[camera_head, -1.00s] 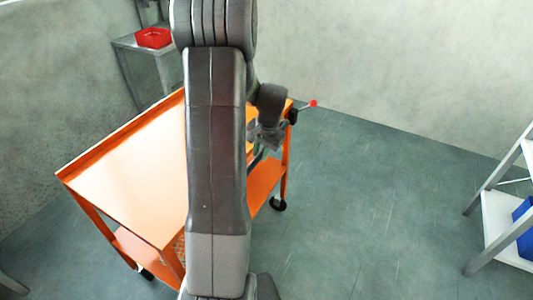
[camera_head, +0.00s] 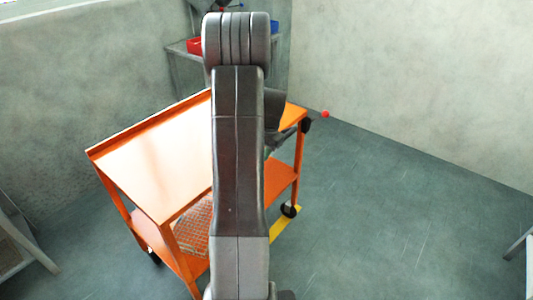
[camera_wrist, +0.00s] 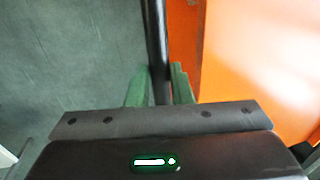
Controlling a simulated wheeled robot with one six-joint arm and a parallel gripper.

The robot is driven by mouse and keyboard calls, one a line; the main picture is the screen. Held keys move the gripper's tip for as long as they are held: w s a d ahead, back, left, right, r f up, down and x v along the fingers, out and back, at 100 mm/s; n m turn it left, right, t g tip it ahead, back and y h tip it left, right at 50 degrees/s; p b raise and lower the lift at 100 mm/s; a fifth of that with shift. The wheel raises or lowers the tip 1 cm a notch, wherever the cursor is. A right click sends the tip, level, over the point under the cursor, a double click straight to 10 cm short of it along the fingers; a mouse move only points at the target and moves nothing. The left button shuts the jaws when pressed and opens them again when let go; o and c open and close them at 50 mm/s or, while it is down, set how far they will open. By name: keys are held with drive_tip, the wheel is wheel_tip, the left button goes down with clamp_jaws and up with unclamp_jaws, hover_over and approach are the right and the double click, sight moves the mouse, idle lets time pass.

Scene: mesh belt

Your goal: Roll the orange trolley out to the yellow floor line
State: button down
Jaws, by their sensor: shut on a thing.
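The orange trolley (camera_head: 150,160) stands upright on its wheels, left of centre in the head view. Its top tray is bare where seen, and a wire basket (camera_head: 193,230) is on its lower shelf. My gripper (camera_wrist: 159,82) has green fingers shut around the black handle bar (camera_wrist: 155,35) beside the orange top (camera_wrist: 255,65). In the head view my arm hides the gripper and part of the trolley. A red knob (camera_head: 326,114) sticks out near the handle. The yellow floor line (camera_head: 286,226) shows partly, close by the trolley's right wheel (camera_head: 290,210).
A grey shelf (camera_head: 187,73) with a red bin (camera_head: 194,46) and a blue bin (camera_head: 274,27) stands behind the trolley. Grey furniture (camera_head: 22,245) is at the left edge.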

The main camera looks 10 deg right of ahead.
drive_tip(key=c, duration=1.3)
unclamp_jaws()
drive_tip(key=shift+r, duration=0.1)
wheel_tip(320, 180, up, 13)
drive_tip(key=s+d, duration=0.2)
drive_tip(key=shift+r, duration=0.2)
drive_tip(key=shift+a+f, duration=0.1)
drive_tip(key=f, duration=0.4)
drive_tip(key=w+a+f, duration=0.1)
drive_tip(key=f, duration=0.4)
drive_tip(key=w+f, duration=0.1)
drive_tip(key=f, duration=0.3)
drive_tip(key=shift+a+f, duration=0.25)
drive_tip(key=shift+a, duration=0.15)
drive_tip(key=shift+s+d, duration=0.2)
drive_tip(key=shift+r, duration=0.1)
